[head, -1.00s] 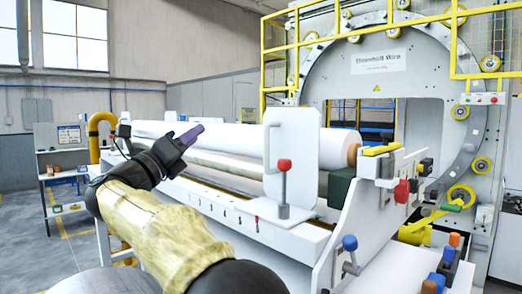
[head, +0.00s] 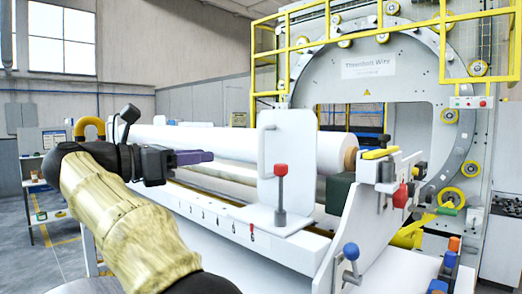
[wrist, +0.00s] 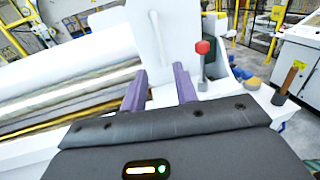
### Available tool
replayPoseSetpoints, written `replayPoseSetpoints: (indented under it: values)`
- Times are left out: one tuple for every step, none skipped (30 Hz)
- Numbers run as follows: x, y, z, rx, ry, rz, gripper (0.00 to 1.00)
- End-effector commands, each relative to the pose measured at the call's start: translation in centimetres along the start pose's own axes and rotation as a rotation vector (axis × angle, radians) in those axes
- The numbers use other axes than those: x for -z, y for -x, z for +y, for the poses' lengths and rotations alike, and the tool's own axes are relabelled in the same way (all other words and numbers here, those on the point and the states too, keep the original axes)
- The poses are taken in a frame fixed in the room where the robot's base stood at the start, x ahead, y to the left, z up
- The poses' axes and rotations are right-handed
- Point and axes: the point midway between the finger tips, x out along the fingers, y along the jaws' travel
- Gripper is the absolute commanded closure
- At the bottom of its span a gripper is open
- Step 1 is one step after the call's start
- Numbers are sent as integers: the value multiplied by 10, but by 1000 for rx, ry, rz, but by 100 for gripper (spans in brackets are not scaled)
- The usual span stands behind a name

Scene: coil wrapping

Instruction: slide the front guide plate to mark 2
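The front guide plate (head: 297,165) is a white upright plate on a flat foot, standing on the white rail near its right part. A pale handle bar runs up its left edge, and a red-knobbed lever (head: 281,190) stands on its foot. Small marks (head: 218,216) run along the rail's front face; their numbers are too small to read surely. My gripper (head: 197,157) is left of the plate and apart from it, pointing right. In the wrist view its two purple fingers (wrist: 160,88) are spread with nothing between them, and the plate (wrist: 180,40) stands beyond them.
A long white roll (head: 225,143) lies behind the rail. A yellow-railed ring machine (head: 370,65) stands at the back. A sloped white end panel (head: 370,225) with a blue-knobbed lever (head: 350,252) is at right. The rail's stretch left of the plate is clear.

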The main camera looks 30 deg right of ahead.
Motion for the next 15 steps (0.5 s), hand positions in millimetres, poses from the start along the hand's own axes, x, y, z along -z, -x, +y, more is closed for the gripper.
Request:
replayPoseSetpoints:
  values:
    - [-2, -9, -1, 4, 0, 0, 70]
    - [-2, -14, -2, 4, -1, 0, 70]
    - [-2, -21, -2, 6, 1, -1, 70]
    - [-3, -26, -1, 5, 1, -1, 70]
    - [-3, -31, -1, 5, 1, -1, 70]
    - [-3, -38, -2, 5, 0, -1, 70]
    - [-3, -44, -2, 5, 1, -1, 70]
    - [-3, -49, -2, 5, 1, -1, 70]
    - [-3, -56, -1, 4, 1, -1, 70]
    - [-3, -61, -1, 5, 1, -1, 70]
    - [-3, -66, -1, 4, 1, 0, 70]
    - [-3, -74, -2, 5, 1, 0, 70]
    - [-4, -79, -2, 5, 0, -1, 70]
    - [-4, -84, -1, 4, 1, -1, 70]
    - [-4, -91, -1, 5, 2, -1, 70]
